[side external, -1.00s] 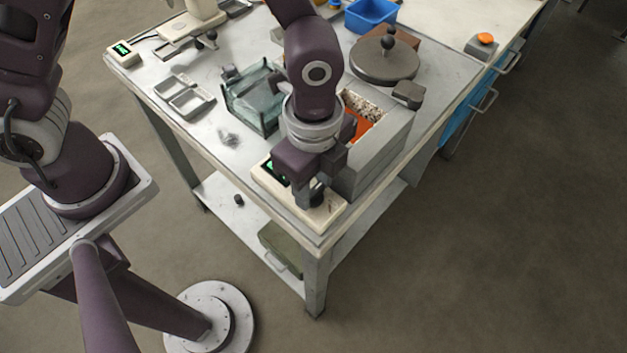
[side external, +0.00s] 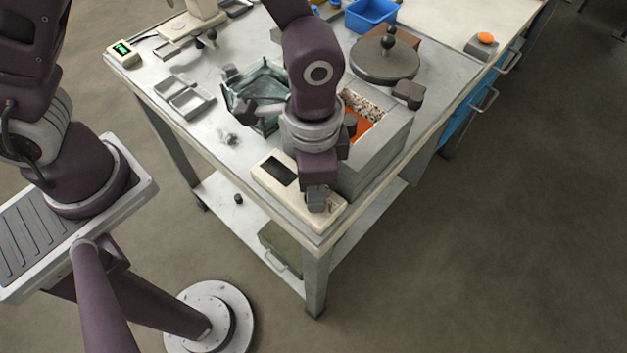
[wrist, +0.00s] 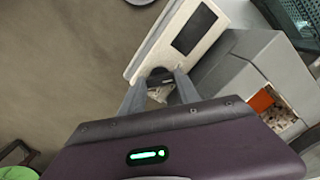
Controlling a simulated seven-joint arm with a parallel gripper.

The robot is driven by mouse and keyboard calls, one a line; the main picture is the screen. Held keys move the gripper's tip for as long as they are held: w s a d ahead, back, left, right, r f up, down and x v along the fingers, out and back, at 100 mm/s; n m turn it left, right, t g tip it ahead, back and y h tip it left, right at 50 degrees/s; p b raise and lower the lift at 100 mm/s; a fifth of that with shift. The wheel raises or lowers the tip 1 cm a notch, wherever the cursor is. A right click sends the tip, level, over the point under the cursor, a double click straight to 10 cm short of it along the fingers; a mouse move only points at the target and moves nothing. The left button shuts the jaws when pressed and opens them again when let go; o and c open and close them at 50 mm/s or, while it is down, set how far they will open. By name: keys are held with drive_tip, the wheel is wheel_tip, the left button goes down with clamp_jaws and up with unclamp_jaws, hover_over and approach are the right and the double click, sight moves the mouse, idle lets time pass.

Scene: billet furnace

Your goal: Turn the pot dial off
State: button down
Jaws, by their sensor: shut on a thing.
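The cream control box (side external: 265,180) sits at the near corner of the table, with a dark display (side external: 283,172). In the wrist view the box (wrist: 158,50) and its blank display (wrist: 194,29) show clearly. My gripper (side external: 317,204) points down over the box's near end. In the wrist view its fingers (wrist: 159,88) are shut on the dark dial (wrist: 160,76), one on each side. The dial is mostly hidden by the fingers.
The grey furnace pot (side external: 388,150), glowing orange inside, stands right beside the box. A round lid (side external: 385,62) with a knob lies behind it. A glassy bin (side external: 245,95) and metal trays (side external: 185,95) stand left. Open floor lies in front.

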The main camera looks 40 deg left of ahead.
drive_tip(key=shift+n, duration=1)
drive_tip(key=c, duration=1.2)
unclamp_jaws()
drive_tip(key=shift+o, duration=0.2)
drive_tip(key=shift+r, duration=0.1)
wheel_tip(320, 180, up, 7)
drive_tip(key=shift+f, duration=0.1)
